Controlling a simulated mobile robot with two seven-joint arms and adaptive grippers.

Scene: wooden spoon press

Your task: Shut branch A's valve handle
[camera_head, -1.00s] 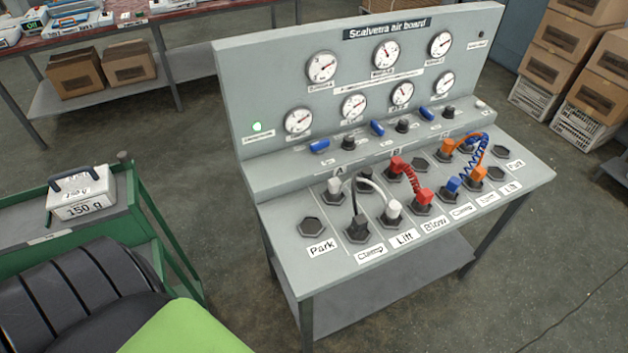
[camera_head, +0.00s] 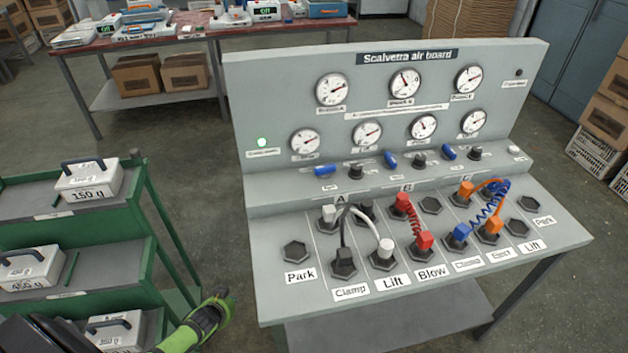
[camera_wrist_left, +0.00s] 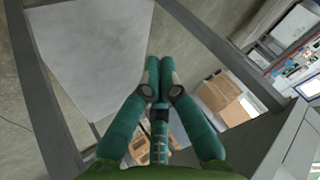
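The air board (camera_head: 262,95) stands in the middle of the head view. Branch A's valve handle (camera_head: 325,170) is the leftmost blue lever on its ledge, above the letter A, lying nearly along the ledge. Two more blue handles, B's (camera_head: 390,160) and C's (camera_head: 449,152), sit to its right and are tilted more steeply. My left gripper (camera_head: 218,306) is low in the head view, left of and below the board's front edge, well apart from the handle. In the left wrist view its green fingers (camera_wrist_left: 160,65) are together with nothing seen between them. My right gripper is out of view.
Hoses and plugs rise from the board's sloped panel, including a white plug (camera_head: 386,248) and a red hose (camera_head: 413,222). A green cart (camera_head: 150,250) with labelled weights stands at left, close to my left gripper. A table (camera_head: 185,32) with boxes stands behind.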

